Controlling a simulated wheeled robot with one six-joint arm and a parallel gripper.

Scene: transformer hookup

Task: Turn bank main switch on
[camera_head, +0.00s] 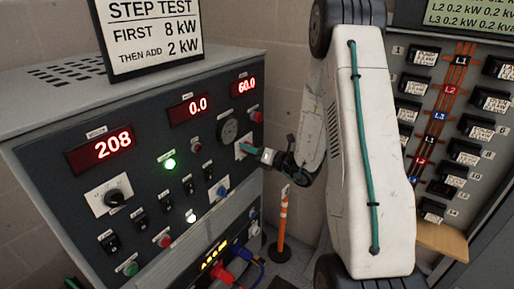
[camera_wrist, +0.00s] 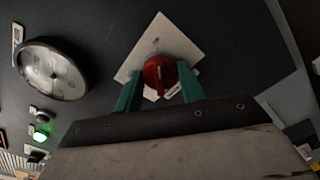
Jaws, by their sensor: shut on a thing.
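A red rotary switch knob (camera_wrist: 159,74) on a tilted-looking white square plate (camera_wrist: 168,30) fills the upper middle of the wrist view. My gripper (camera_wrist: 160,84) has its two teal fingers on either side of the knob, shut on it. The knob's grip ridge runs roughly up and down in that view. In the head view my gripper (camera_head: 245,149) reaches the right part of the dark control panel, at the white plate (camera_head: 239,153); the knob itself is hidden or too small there. The plate's lettering is not readable.
The panel (camera_head: 140,190) has red displays reading 208, 0.0 and 60.0, a lit green lamp (camera_head: 169,163), a round gauge (camera_head: 228,130) and several switches. A breaker panel (camera_head: 440,130) stands at right. An orange-white post (camera_head: 283,215) stands on the floor.

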